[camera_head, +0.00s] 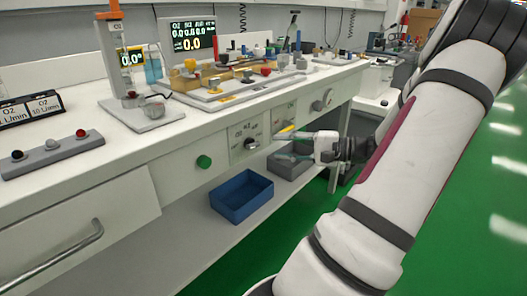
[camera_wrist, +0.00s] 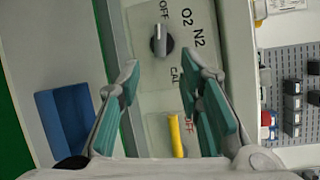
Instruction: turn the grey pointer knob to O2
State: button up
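The grey pointer knob (camera_head: 251,143) sits on a white panel on the cart's front. In the wrist view the knob (camera_wrist: 161,41) is at the top centre, with OFF above it, O2 and N2 at its upper right and CAL at its lower right. Its pale ridge runs roughly up and down in the picture and appears to point toward OFF. My gripper (camera_head: 290,141) is to the right of the knob in the head view. In the wrist view my gripper (camera_wrist: 168,74) has its teal fingers apart, with nothing between the tips. The knob lies beyond them, apparently untouched.
A yellow lever (camera_wrist: 175,135) is on the neighbouring panel, near my fingers. A green knob (camera_head: 203,161) is left of the grey one. A blue bin (camera_head: 241,205) stands on the shelf below. The counter above holds several instruments. Green floor lies in front.

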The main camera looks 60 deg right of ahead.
aim_at(259, 145)
jog(key=b+x, duration=0.2)
jog(key=x, duration=0.4)
jog(key=shift+a, duration=0.1)
grip_shut()
